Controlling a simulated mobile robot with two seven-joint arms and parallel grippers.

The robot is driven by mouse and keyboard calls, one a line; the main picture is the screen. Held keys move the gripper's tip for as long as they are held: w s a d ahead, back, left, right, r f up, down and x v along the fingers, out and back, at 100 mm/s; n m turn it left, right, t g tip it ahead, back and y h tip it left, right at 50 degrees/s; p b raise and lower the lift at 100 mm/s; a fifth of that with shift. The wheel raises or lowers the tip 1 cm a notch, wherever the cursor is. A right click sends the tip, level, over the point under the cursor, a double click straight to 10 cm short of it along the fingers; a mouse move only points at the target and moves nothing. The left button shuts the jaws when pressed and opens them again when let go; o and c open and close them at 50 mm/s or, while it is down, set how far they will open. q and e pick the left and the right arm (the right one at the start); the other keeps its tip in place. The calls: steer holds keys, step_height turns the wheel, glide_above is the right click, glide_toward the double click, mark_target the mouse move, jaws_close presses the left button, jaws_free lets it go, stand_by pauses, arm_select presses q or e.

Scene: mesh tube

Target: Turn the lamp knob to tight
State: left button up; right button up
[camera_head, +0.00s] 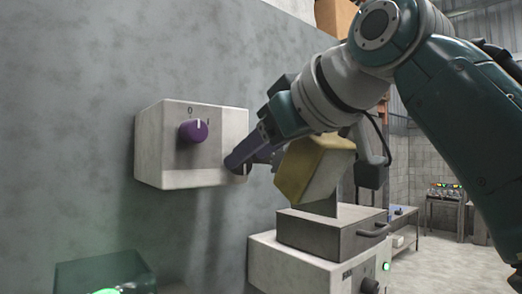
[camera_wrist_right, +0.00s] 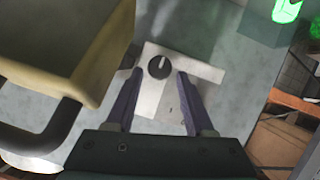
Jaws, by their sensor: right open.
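A pale box (camera_head: 175,165) is fixed to the grey wall. A purple knob (camera_head: 193,131) with a pale pointer line sits on its front, and a "0" mark shows above it. My right gripper (camera_head: 238,163) reaches in from the right, its purple fingers at the box's right part, hiding some of it. In the wrist view, the open fingers of the right gripper (camera_wrist_right: 160,74) are on either side of a dark round knob (camera_wrist_right: 159,67) with a white mark, on a pale panel (camera_wrist_right: 207,70). Contact is unclear. I cannot tell whether both views show the same knob. My left gripper is out of view.
The block also looms at left in the wrist view (camera_wrist_right: 60,50). A dark green box (camera_head: 100,270) is below left.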

steer(key=b+v, duration=0.3)
steer(key=v, duration=0.4)
steer(key=shift+b, duration=0.35)
